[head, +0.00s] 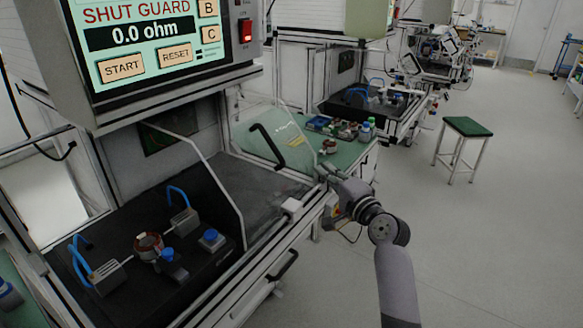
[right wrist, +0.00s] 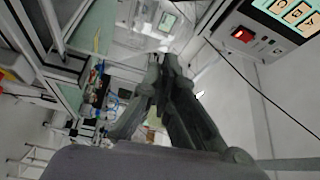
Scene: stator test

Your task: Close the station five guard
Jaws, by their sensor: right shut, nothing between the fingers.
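The station's guard is a clear panel (head: 250,130) with a black bar handle (head: 267,146). It stands at the right side of the station, and the front of the bay is open. In the bay a dark fixture plate (head: 205,268) holds a copper-wound stator (head: 148,245) between grey clamp blocks with blue hoses. My right gripper (head: 322,172) is shut and empty, to the right of the handle and apart from it. Its fingers (right wrist: 163,75) also show in the right wrist view. My left gripper is not in view.
Above the bay, a screen (head: 140,40) reads "SHUT GUARD" and "0.0 ohm". A green side bench (head: 300,158) with small parts and bottles lies behind the guard. A green-topped stool (head: 467,127) stands on open floor at right.

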